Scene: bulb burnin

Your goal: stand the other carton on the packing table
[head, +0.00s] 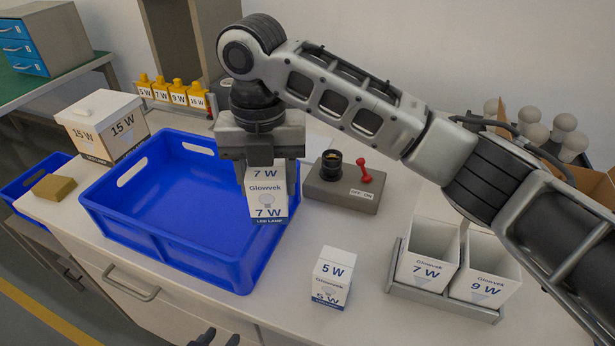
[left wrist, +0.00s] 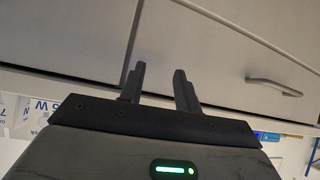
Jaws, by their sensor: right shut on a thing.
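My right gripper (head: 264,160) is shut on a white 7 W carton (head: 266,203) and holds it upright by its top. In the head view the carton overlaps the right wall of the blue crate (head: 170,245); its height above the table is hard to tell. A white 5 W carton (head: 333,276) stands upright on the white packing table (head: 365,325), right of the crate. My left gripper (head: 215,338) is at the bottom edge of the head view. In the left wrist view its fingers (left wrist: 160,85) are apart and empty, facing the drawer fronts.
A larger 15 W carton (head: 104,125) stands at the back left. A grey box with a socket and red switch (head: 343,183) is behind the 5 W carton. A rack (head: 445,300) holds open 7 W and 9 W boxes at right. Bulbs (head: 563,125) stand behind. Table around the 5 W carton is clear.

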